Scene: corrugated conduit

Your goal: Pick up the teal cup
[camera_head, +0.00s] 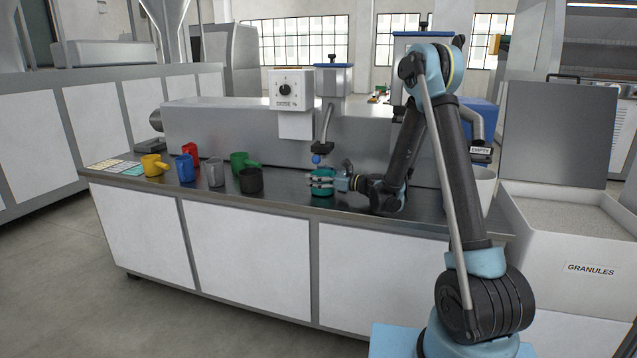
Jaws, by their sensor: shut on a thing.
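The teal cup (320,194) stands on the steel counter, right of the other cups and below a pipe with a blue ball end. It looks upright. My gripper (322,182) reaches it from the right and is shut on it, with the fingers across its upper part. The fingers hide part of the cup. I cannot tell whether its base touches the counter.
A black cup (251,181) is the nearest neighbour on the left. Green (240,160), grey (215,172), blue (185,168), red (191,151) and yellow (154,165) cups stand farther left. A lever pipe (326,130) hangs just above the teal cup. A granules bin (590,268) is at the right.

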